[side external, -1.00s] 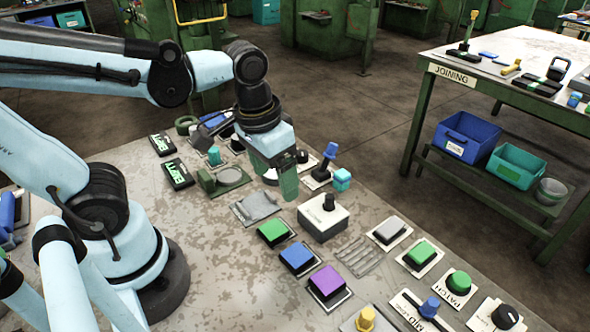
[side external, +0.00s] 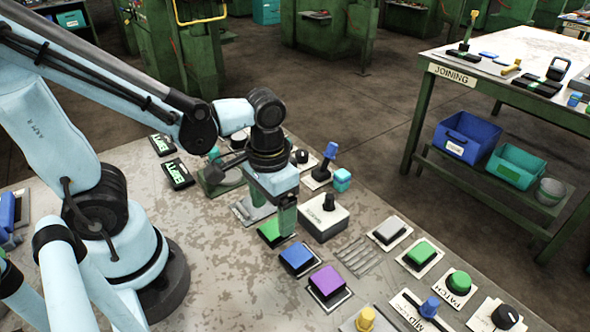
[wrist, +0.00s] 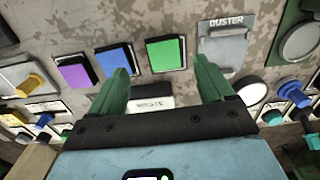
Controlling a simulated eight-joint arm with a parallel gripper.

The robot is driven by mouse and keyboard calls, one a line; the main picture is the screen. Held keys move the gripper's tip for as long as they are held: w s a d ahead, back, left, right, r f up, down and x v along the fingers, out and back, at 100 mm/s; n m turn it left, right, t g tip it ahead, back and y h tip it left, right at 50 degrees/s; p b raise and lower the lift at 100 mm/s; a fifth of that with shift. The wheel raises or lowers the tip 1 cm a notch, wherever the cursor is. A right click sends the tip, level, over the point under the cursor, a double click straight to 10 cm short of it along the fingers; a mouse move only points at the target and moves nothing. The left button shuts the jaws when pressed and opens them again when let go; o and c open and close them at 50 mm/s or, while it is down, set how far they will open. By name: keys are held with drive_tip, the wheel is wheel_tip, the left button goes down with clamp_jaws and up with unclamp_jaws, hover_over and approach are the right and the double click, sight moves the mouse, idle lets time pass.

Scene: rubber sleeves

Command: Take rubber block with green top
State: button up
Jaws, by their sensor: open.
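The rubber block with the green top (side external: 268,236) sits on the near table, partly hidden by my gripper in the side view. In the wrist view the green-topped block (wrist: 166,54) lies just beyond and between my two green fingers. My gripper (side external: 274,213) points down above and slightly behind the block. It is open and empty, and both fingers show apart in the wrist view (wrist: 163,70). I cannot tell its exact height over the block.
A blue-topped block (side external: 297,259) and a purple-topped block (side external: 327,283) stand in a row with it. A grey waste box (side external: 324,222) with a dark knob stands right of the gripper. A duster plate (wrist: 217,45) lies beside the green block.

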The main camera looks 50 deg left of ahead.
sight(273, 229)
drive_tip(key=shift+w+a+f, duration=0.1)
drive_tip(key=shift+a+f, duration=0.05)
drive_tip(key=shift+f, duration=0.6)
drive_tip(key=shift+w+a+f, duration=0.1)
drive_tip(key=shift+f, duration=1.8)
drive_tip(key=shift+c, duration=0.5)
drive_tip(key=c, duration=1)
drive_tip(key=shift+c, duration=0.2)
drive_tip(key=shift+r, duration=0.15)
